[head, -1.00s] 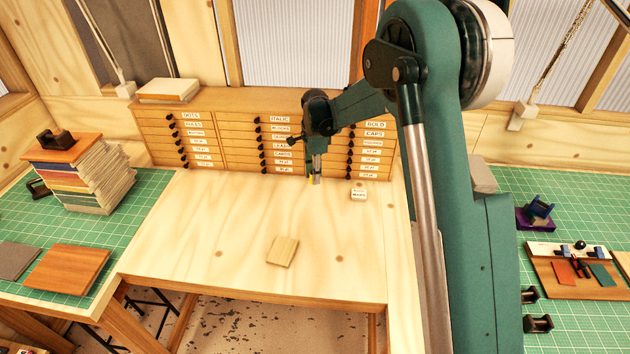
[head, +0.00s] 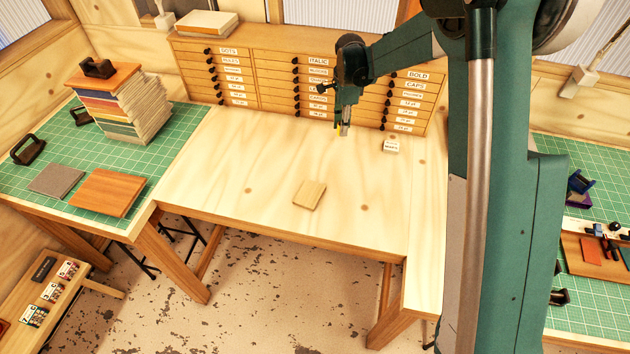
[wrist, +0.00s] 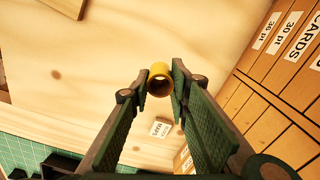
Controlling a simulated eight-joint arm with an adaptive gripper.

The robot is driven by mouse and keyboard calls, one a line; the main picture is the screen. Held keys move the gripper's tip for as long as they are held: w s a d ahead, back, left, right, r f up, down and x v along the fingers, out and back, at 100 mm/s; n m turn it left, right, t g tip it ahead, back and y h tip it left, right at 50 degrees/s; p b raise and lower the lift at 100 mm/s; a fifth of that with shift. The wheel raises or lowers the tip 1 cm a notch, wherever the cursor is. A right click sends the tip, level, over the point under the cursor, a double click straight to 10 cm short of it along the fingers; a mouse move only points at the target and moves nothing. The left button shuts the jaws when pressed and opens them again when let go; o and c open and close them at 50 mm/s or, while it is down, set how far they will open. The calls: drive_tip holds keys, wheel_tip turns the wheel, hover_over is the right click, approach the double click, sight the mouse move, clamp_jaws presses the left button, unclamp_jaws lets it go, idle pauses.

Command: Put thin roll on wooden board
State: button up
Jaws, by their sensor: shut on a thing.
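My gripper (wrist: 159,85) is shut on a small yellow roll (wrist: 159,72), seen end-on with a hollow middle in the wrist view. In the head view my gripper (head: 343,128) hangs over the back of the pale table, near the drawer cabinet, and the roll shows only as a small yellow patch. The wooden board (head: 309,195) is a small pale slab lying flat near the table's front middle. It also shows cut off at the top left of the wrist view (wrist: 66,5). My gripper is behind it and to its right, apart from it.
The drawer cabinet (head: 258,78) stands along the table's back edge. A small white labelled block (head: 391,146) lies right of my gripper. A tall stack of books (head: 122,107) stands on the green mat at left. The table (head: 235,160) is clear around the board.

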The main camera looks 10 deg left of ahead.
drive_tip(key=s+a+p, duration=0.1)
drive_tip(key=s+a, duration=0.2)
drive_tip(key=s, duration=0.8)
drive_tip(key=s+a+r+p, duration=0.1)
drive_tip(key=s+a, duration=0.2)
drive_tip(key=s, duration=0.8)
drive_tip(key=shift+s+a+r+n, duration=0.15)
drive_tip(key=shift+s+r+n, duration=0.15)
drive_tip(key=shift+s, duration=0.1)
drive_tip(key=shift+f, duration=0.1)
hover_over(311, 193)
drive_tip(key=shift+f+p, duration=0.45)
drive_tip(key=shift+f, duration=2.4)
drive_tip(key=shift+f+p, duration=0.3)
drive_tip(key=shift+f, duration=1.8)
drive_tip(key=shift+f, duration=0.15)
